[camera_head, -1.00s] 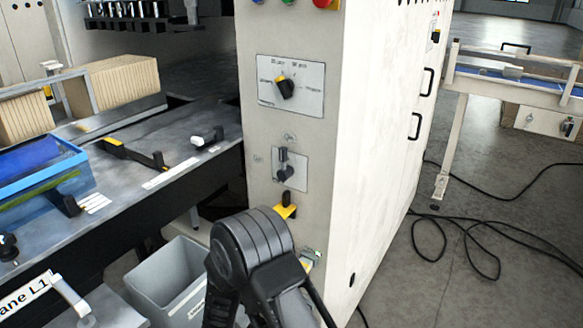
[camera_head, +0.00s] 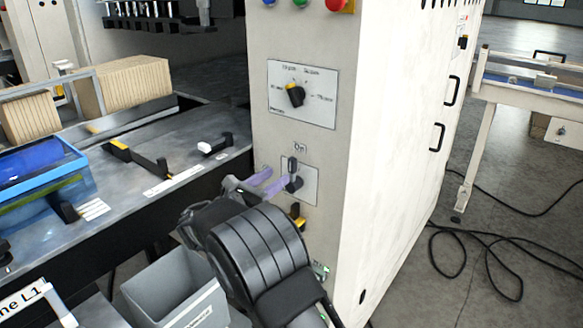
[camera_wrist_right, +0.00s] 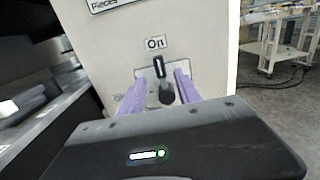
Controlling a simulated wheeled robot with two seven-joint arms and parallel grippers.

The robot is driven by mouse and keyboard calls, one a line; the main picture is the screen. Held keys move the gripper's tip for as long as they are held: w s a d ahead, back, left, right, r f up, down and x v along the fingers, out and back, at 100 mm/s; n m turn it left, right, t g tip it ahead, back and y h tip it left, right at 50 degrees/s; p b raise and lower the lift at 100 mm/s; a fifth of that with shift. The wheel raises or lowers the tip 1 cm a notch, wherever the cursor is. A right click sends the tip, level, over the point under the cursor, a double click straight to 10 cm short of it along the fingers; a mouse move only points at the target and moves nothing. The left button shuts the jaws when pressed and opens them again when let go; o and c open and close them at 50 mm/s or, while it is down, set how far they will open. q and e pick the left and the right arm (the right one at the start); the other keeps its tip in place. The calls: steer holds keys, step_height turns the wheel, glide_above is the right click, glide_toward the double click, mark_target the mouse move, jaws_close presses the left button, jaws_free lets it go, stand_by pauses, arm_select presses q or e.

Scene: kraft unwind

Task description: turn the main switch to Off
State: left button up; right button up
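The main switch (camera_head: 293,183) is a black handle on a pale plate low on the front of the white cabinet. The handle stands upright, pointing at a label reading "On", and it also shows in the right wrist view (camera_wrist_right: 159,68). My right gripper (camera_head: 270,179) is open in front of the switch. In the right wrist view its two purple fingers (camera_wrist_right: 160,80) are apart, one on each side of the handle. I cannot tell whether they touch it. My left gripper is not in view.
A rotary selector (camera_head: 295,95) with a yellow mark sits above the switch, and a black-and-yellow part (camera_head: 297,216) sits below. A grey bin (camera_head: 170,290) stands left of my arm. Black cables (camera_head: 480,250) lie on the floor at right.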

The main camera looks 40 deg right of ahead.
mark_target(290, 167)
steer(key=p+x, duration=0.1)
steer(key=x, duration=0.6)
steer(key=shift+w+d, duration=0.15)
steer(key=shift+d, duration=0.2)
jaws_close()
stand_by(1.1)
